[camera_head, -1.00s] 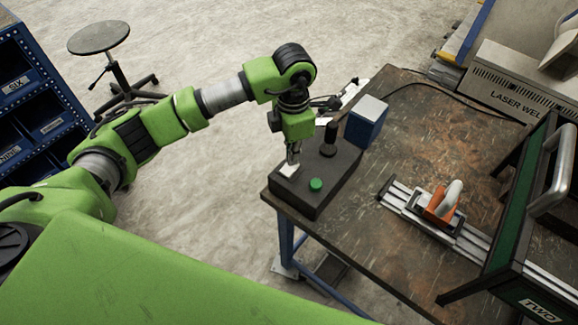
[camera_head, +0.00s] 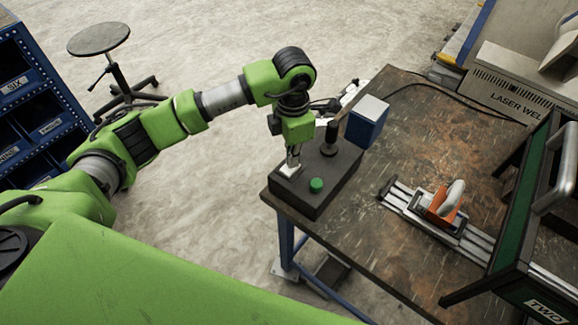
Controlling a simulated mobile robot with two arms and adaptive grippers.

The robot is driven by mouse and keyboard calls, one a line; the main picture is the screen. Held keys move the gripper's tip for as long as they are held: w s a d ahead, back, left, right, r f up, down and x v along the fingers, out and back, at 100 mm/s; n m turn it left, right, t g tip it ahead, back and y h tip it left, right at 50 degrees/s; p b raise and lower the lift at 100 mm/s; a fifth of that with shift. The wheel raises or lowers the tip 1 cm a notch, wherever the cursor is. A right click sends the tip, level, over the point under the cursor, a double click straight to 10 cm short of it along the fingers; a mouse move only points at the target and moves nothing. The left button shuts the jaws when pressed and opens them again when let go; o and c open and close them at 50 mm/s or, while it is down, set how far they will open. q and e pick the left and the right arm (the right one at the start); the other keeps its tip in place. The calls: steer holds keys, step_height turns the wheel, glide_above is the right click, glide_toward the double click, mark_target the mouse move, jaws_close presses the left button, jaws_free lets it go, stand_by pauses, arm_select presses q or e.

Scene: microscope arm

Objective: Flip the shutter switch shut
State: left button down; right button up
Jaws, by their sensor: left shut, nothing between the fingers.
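A dark control box (camera_head: 325,191) sits at the near left corner of the brown table. On its top are a green round button (camera_head: 316,185), a black upright knob or lever (camera_head: 330,137) and a small pale plate (camera_head: 290,171) at the left end, which may be the shutter switch. My left gripper (camera_head: 292,163) points down at this pale plate, shut and empty, its tips at or just above it. The fingertips partly cover the plate, so I cannot tell contact or the switch's position. My right gripper is not in view.
A blue and white box (camera_head: 367,121) stands just behind the control box. An orange and grey clamp (camera_head: 446,203) sits on a metal rail (camera_head: 410,205) to the right. A green-panelled frame (camera_head: 520,200) stands at the right edge. The table's middle (camera_head: 410,140) is bare.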

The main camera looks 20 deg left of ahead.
arm_select(q)
steer(key=shift+s+f, duration=0.1)
steer(key=shift+r+p, duration=0.5)
steer(key=shift+r, duration=0.25)
steer(key=shift+r+p, duration=1.25)
steer(key=shift+r, duration=1.5)
